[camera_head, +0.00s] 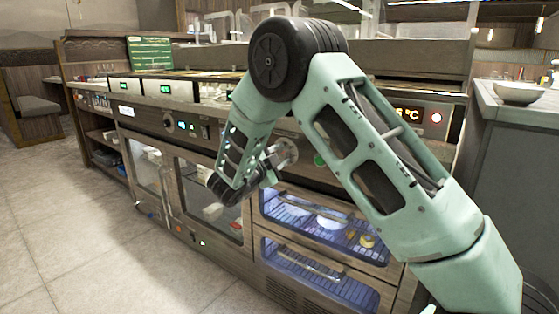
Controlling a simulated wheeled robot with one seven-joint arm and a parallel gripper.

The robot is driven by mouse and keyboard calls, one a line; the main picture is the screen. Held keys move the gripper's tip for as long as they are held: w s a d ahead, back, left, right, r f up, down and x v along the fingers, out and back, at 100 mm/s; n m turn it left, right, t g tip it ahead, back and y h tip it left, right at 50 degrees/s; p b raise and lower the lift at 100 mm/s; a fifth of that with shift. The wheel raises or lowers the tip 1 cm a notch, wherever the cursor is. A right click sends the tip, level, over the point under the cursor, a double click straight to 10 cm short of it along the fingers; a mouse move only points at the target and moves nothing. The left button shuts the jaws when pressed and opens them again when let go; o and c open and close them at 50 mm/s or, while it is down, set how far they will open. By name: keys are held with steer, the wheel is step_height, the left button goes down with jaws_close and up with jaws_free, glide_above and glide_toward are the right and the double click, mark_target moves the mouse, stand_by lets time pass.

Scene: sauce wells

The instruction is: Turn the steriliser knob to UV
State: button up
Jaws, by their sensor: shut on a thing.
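The steriliser cabinet (318,193) is set in the front of the counter, with two glass drawers lit blue-violet and dishes inside. A round metallic knob (287,152) shows on the panel above it, partly hidden by my arm. My gripper (272,163) is at this knob, small and partly covered by my own wrist. It appears shut on the knob. The knob's pointer and the UV marking cannot be read from here. A green round button or light (319,159) sits on the panel just right of the knob.
Another dark knob (168,120) and green displays are on the panel to the left. A white bowl (519,92) stands on the right counter. The tiled floor (70,220) at left is clear.

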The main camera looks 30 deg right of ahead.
stand_by(0.3)
steer(key=shift+f, duration=0.1)
steer(key=o, duration=1)
steer(key=shift+c, duration=0.2)
steer(key=p+v, duration=0.4)
steer(key=v, duration=1.3)
steer(key=shift+a, duration=0.25)
steer(key=shift+s, duration=0.1)
